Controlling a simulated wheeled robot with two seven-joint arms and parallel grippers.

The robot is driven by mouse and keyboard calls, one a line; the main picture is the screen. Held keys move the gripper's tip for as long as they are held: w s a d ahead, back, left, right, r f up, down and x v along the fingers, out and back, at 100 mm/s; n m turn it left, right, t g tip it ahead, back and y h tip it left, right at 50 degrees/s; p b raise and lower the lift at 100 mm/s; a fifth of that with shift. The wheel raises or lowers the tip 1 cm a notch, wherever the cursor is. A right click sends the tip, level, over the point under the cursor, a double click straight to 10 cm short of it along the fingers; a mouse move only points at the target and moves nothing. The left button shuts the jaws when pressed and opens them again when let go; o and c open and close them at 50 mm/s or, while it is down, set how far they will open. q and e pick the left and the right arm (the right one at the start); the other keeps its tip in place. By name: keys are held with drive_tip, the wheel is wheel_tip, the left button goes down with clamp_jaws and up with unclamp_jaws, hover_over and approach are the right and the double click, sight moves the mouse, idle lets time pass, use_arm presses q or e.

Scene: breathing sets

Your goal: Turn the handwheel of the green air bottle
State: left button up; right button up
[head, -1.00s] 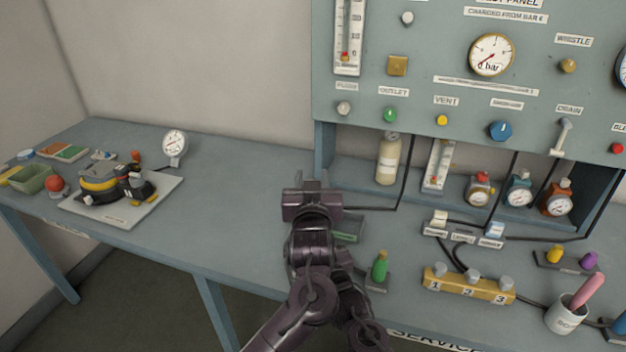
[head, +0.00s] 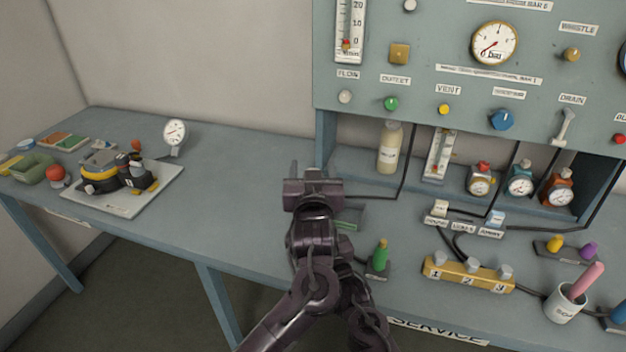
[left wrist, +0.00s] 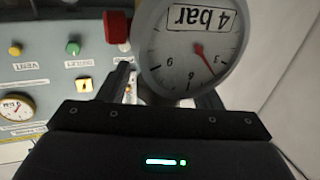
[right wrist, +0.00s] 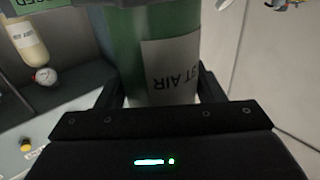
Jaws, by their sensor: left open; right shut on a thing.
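A green bottle (right wrist: 122,50) with a white label reading partly "ST AIR", upside down, stands between the fingers of my right gripper (right wrist: 160,95). That gripper is shut on it. My left gripper (head: 313,185) is open above the bench in the head view. In the left wrist view a round gauge (left wrist: 185,60) marked "4 bar" shows close up between and beyond its fingers (left wrist: 165,95). A red knob (left wrist: 117,27) sits beside the gauge, by the left finger. I cannot make out the bottle's handwheel for sure. My arm hides part of the bench in the head view.
A small green bottle-shaped piece (head: 380,255) stands on a dark base right of my arm. A brass block (head: 467,275) numbered 1 to 3 and a white cup (head: 566,305) lie further right. The panel (head: 440,70) rises behind.

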use_arm(q)
drive_tip(key=s, duration=1.1)
drive_tip(key=shift+s, duration=0.25)
